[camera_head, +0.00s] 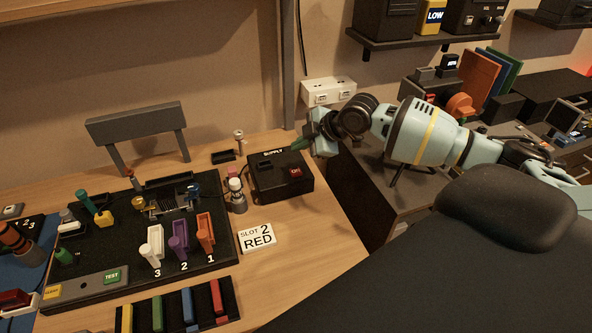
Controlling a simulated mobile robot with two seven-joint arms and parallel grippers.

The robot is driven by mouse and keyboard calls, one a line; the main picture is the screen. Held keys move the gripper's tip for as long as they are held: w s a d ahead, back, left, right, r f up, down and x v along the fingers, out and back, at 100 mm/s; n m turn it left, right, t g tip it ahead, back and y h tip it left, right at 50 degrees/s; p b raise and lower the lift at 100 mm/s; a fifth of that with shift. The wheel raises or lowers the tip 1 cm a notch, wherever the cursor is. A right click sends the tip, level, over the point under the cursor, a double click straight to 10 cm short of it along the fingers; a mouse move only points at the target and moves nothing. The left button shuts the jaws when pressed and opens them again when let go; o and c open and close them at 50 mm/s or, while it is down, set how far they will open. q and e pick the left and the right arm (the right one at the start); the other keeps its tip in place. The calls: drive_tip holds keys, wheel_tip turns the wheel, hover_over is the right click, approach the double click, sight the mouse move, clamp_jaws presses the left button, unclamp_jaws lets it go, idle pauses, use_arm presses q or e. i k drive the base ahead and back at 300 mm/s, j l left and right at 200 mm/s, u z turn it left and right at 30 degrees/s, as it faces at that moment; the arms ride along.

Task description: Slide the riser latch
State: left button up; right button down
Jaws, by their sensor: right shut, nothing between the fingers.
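My right gripper (299,145) comes in from the right, just above the back right corner of the black SUPPLY box (266,183). Its fingers are shut with nothing between them. I cannot tell whether the fingertips touch the box. No part can be made out for certain as the riser latch. A black board (215,262) on the wooden table carries numbered levers: white (154,245), purple (179,237) and orange (205,233). A dark raised bar on legs (135,122) stands behind the board. My left gripper is not in view.
A SLOT 2 RED card (257,237) lies in front of the SUPPLY box. A tray (237,308) of coloured sticks is at the front edge. A white wall outlet (328,91) is behind the gripper. A dark seat (440,270) fills the lower right.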

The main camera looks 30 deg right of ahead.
sight(65, 213)
drive_tip(key=k+l, duration=0.7)
drive_tip(key=k, duration=0.2)
